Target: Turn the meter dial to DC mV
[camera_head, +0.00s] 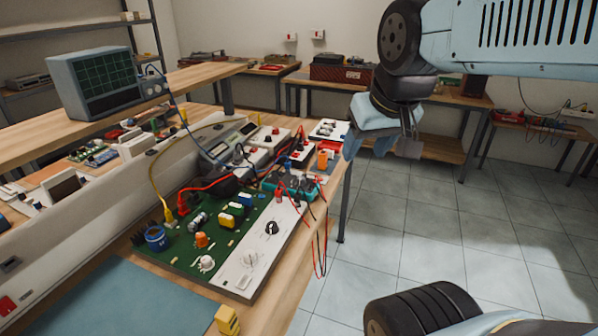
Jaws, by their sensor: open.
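A white panel (262,248) is at the right end of a green circuit board on the wooden bench. A round black dial (271,228) sits on the panel, with small markings around it too fine to read. I cannot tell which setting the dial points to. A teal device with red leads (285,185), possibly a hand meter, lies just behind the panel; its face is unclear. My gripper (380,146) is open and empty, pointing down beyond the bench's right edge, up and to the right of the dial and apart from it.
The green circuit board (225,255) holds several upright components and clipped leads. Red and black leads (322,240) hang over the bench's right edge. A yellow block (228,320) stands at the near edge. An oscilloscope (95,82) is on the shelf. Tiled floor (420,220) is open at right.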

